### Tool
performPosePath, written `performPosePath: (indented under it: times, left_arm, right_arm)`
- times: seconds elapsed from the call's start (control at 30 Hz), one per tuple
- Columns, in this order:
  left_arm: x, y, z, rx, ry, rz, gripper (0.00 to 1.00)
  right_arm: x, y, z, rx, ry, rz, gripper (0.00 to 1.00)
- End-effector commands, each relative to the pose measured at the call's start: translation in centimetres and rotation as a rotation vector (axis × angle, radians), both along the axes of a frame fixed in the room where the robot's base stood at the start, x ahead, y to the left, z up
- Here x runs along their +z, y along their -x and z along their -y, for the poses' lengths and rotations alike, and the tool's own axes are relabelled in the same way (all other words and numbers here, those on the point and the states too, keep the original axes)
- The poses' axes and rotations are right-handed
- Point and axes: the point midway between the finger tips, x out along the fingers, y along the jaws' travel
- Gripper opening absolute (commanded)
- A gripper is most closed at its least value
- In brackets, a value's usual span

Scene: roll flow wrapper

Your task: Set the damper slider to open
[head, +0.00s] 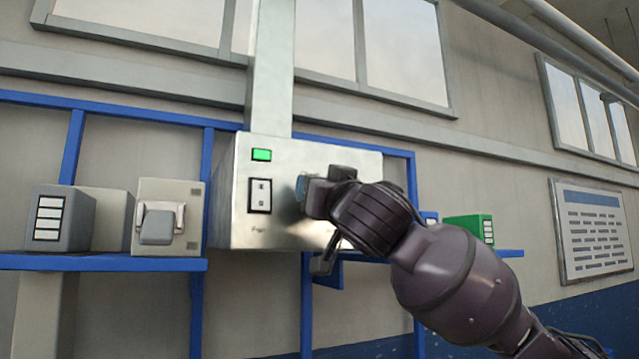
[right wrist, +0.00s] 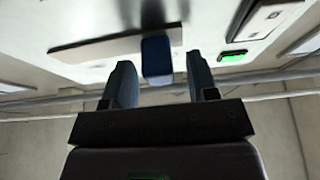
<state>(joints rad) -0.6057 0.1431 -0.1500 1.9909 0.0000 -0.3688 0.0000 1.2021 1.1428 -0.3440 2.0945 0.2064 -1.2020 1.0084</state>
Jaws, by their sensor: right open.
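The damper slider shows in the right wrist view as a blue knob (right wrist: 157,60) on a pale plate (right wrist: 95,52) fixed to the metal box (head: 235,200). My right gripper (right wrist: 160,80) is open, with one finger on each side of the knob as seen there. I cannot tell whether either finger touches it. In the head view my right gripper (head: 318,190) is at the box's front face and hides most of the slider area. Any labels for the slider's positions are hidden. My left gripper is in neither view.
The box front has a lit green lamp (head: 261,155) and a rocker switch (head: 260,195). A grey lever box (head: 185,190) and a grey unit (head: 75,235) stand on the blue shelf (head: 110,262) at left. A green box (head: 462,231) stands at right.

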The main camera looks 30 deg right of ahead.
Motion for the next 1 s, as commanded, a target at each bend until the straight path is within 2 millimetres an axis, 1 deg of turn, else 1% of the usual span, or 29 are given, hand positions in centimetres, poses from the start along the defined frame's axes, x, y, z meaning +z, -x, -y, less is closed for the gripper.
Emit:
performPosePath:
  times: [0.1,0.37,0.47,0.7,0.73,0.9,1.0]
  left_arm:
    - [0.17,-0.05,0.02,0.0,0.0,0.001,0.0]
    - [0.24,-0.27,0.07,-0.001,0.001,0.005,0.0]
    - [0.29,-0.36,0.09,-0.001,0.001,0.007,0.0]
    - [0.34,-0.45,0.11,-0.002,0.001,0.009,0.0]
    - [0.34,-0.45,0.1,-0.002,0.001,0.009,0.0]
    - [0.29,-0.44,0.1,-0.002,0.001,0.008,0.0]
    - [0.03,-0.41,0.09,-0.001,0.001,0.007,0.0]
  right_arm:
    - [0.19,-0.43,0.04,0.0,0.0,0.0,0.53]
    - [0.15,-0.51,0.04,0.0,0.001,0.0,0.53]
    - [0.15,-0.5,0.04,0.0,0.001,0.0,0.39]
    - [0.15,-0.49,0.04,0.0,0.001,0.0,0.03]
    - [0.15,-0.49,0.04,0.0,0.001,0.0,0.0]
    - [0.13,-0.49,0.16,-0.001,0.001,0.0,0.0]
    - [0.01,-0.52,1.02,-0.003,0.0,-0.002,0.0]
